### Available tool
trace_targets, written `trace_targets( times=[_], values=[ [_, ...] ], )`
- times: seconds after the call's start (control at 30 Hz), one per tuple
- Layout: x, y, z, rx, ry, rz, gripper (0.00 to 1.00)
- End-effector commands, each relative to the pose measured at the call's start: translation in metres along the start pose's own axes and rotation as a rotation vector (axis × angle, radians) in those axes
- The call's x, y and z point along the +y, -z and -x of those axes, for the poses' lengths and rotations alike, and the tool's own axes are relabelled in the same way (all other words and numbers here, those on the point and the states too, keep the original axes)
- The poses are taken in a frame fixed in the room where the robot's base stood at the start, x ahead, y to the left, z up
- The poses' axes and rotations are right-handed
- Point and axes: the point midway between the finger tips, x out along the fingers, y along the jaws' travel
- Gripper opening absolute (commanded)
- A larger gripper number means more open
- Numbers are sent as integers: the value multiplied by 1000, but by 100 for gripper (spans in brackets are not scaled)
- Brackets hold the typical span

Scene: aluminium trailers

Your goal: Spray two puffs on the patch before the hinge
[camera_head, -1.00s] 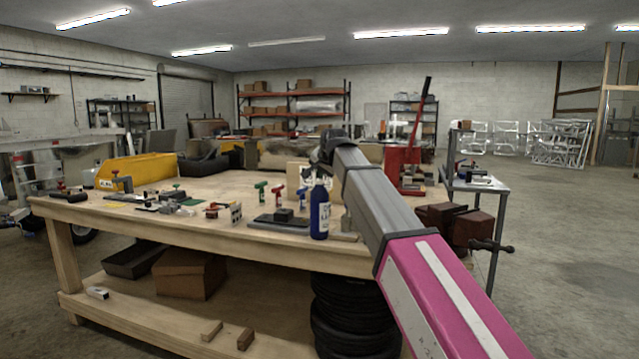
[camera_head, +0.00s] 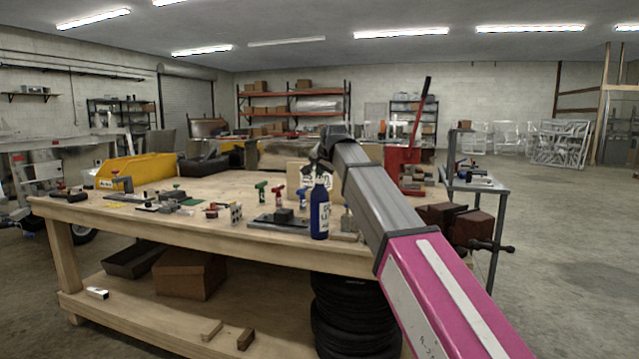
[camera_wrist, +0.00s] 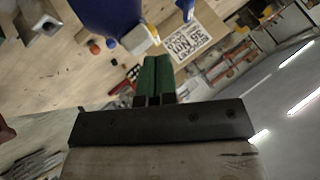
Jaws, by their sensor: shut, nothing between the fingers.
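A blue bottle (camera_head: 319,214) with a pale label stands upright at the bench's front edge. Its blue body (camera_wrist: 103,12) fills the upper left of the wrist view. My gripper (camera_wrist: 155,62) has green fingers, pressed together and empty, pointing towards the bench beside the bottle. In the head view my gripper (camera_head: 319,172) is small and dark, just around the bottle's top; whether it touches is unclear. I cannot make out the hinge or the patch.
The wooden bench (camera_head: 150,222) carries a yellow bin (camera_head: 137,170), clamps and small tools at left. A dark plate with a block (camera_head: 283,216) lies left of the bottle. A printed sign (camera_wrist: 187,45) stands behind. A red press (camera_head: 402,165) and a grey stand (camera_head: 480,184) are at right.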

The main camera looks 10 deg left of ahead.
Motion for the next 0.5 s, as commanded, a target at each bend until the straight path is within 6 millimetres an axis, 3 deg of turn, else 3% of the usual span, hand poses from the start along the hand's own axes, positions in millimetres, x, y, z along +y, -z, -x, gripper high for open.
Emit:
trace_targets(
  times=[0.5],
  values=[
    [-23, 23, 30, 1, 1, 0, 0]
  ],
)
